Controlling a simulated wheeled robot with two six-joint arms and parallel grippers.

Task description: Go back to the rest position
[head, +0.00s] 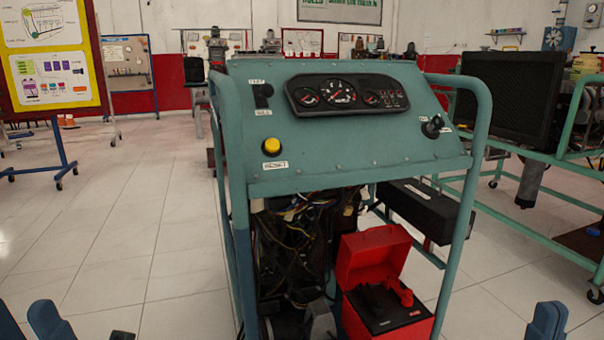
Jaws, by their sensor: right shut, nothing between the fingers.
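Blue parts of my right arm and gripper (547,322) show at the bottom right corner, cut off by the picture edge. The right gripper is shut with nothing held. Blue parts of my left arm (47,320) show at the bottom left corner; its gripper cannot be made out. Both arms are low, on either side of a teal engine trainer (375,150). A gap shows between each arm and the trainer.
The trainer carries a gauge cluster (345,94), a yellow button (271,145) and a key switch (433,127). An open red box (374,257) sits low in its frame. Another teal frame (520,225) stands right. Tiled floor (115,240) at left is clear.

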